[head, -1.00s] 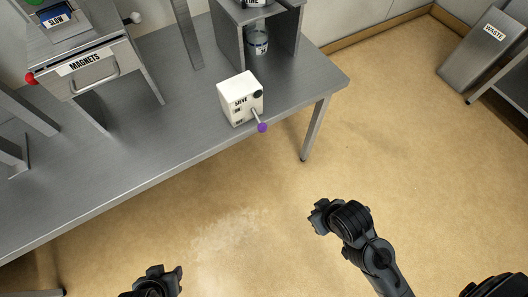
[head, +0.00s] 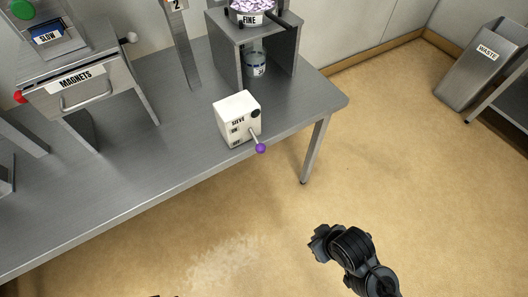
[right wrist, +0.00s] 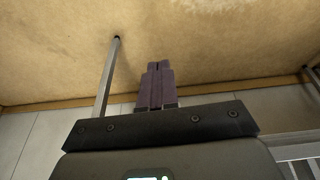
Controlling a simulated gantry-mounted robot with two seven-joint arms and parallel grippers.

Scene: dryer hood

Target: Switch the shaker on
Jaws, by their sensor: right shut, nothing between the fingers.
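A white control box (head: 232,116) labelled "SIEVE", with smaller "ON" and "OFF" marks below, stands on the grey bench near its front edge. A lever with a purple knob (head: 261,148) sticks out from its right side, angled downward. Above and behind, a round sieve pan (head: 252,9) marked "FINE" with pale purple-white contents sits on a grey stand (head: 229,47). My right gripper (head: 317,242) is over the floor, in front of the bench and well apart from the lever. Its fingers (right wrist: 158,82) are shut and empty. Only a dark sliver of my left gripper (head: 164,296) shows.
A jar (head: 255,65) stands under the sieve stand. A "MAGNETS" drawer unit (head: 85,78) is at the left of the bench (head: 120,165). A bench leg (head: 315,150) stands at the right corner. A grey "WASTE" bin (head: 481,60) is at far right. The floor in front is clear.

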